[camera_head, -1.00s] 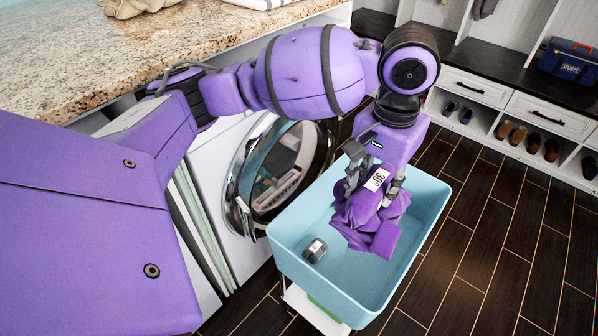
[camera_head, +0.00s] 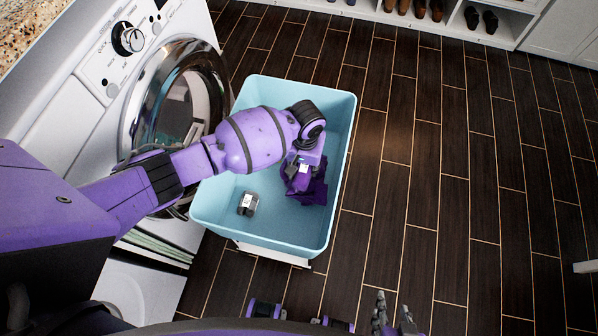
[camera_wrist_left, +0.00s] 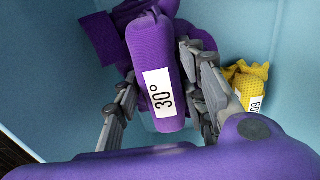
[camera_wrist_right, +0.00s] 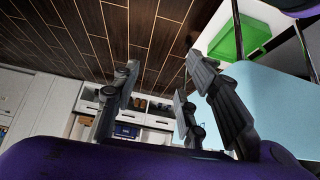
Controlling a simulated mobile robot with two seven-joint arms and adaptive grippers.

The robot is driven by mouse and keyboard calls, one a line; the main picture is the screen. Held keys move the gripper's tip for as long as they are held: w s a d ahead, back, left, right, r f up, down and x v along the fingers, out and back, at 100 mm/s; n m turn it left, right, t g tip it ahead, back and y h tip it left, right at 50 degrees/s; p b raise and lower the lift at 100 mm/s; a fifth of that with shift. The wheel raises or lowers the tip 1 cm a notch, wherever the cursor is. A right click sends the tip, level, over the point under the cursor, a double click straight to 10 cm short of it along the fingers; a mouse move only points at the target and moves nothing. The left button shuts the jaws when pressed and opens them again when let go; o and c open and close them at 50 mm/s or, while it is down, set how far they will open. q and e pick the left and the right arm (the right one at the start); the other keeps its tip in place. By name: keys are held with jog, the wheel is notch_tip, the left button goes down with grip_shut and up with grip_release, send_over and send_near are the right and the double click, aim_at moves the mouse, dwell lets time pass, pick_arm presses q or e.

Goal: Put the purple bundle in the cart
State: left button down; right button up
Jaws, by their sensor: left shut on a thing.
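The purple bundle (camera_head: 316,192) is inside the light blue tub of the cart (camera_head: 343,150), toward its right side. My left gripper (camera_head: 297,176) reaches down into the tub and is shut on the bundle. In the left wrist view, the bundle (camera_wrist_left: 146,48) with its "30°" label lies between the fingers (camera_wrist_left: 160,85), with blue tub walls around it. I cannot tell whether it touches the tub floor. My right gripper (camera_head: 392,318) is at the bottom edge of the head view, outside the tub. In the right wrist view its fingers (camera_wrist_right: 162,85) are apart and empty.
A dark grey bundle (camera_head: 247,204) with a white label lies in the tub. A yellow bundle (camera_wrist_left: 248,82) is beside my left fingers. The wooden floor (camera_head: 440,190) to the right is clear.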

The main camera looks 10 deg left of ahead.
pick_arm(q)
jog(key=shift+f, duration=1.3)
notch_tip(320, 180, down, 2)
jog(key=shift+f+b, duration=0.15)
jog(key=shift+b, duration=0.35)
jog(key=shift+w+f, duration=0.15)
jog(key=shift+f, duration=0.15)
pick_arm(e)
jog(key=shift+w+a+f, duration=0.15)
jog(key=shift+w+f, duration=0.15)
jog(key=shift+w, duration=0.3)
pick_arm(q)
jog(key=shift+f, duration=0.1)
jog(key=c, duration=1.1)
grip_release()
pick_arm(e)
jog(key=shift+s+f, duration=0.1)
jog(key=shift+s, duration=0.05)
